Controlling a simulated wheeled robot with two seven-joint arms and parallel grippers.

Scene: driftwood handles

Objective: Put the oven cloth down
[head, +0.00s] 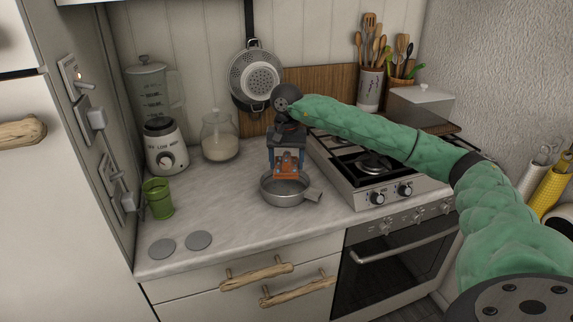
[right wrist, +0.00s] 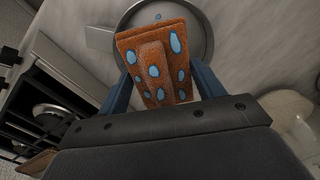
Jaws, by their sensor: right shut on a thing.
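The oven cloth (head: 287,165) is orange-brown, with blue spots that show in the right wrist view (right wrist: 155,62). My right gripper (head: 286,160) is shut on it and points down. The cloth hangs in front of a round grey metal pan (head: 284,196) that stands on the marble counter (head: 235,215). In the right wrist view the cloth covers part of the pan (right wrist: 203,20), between my blue fingers (right wrist: 160,92). I cannot tell whether the cloth touches the pan. My left gripper is not in view.
The stove (head: 362,185) is just right of the pan. A blender (head: 160,130), a glass jar (head: 220,138) and a green cup (head: 158,198) stand to the left. Two grey discs (head: 162,248) lie near the front left edge. The counter's front middle is clear.

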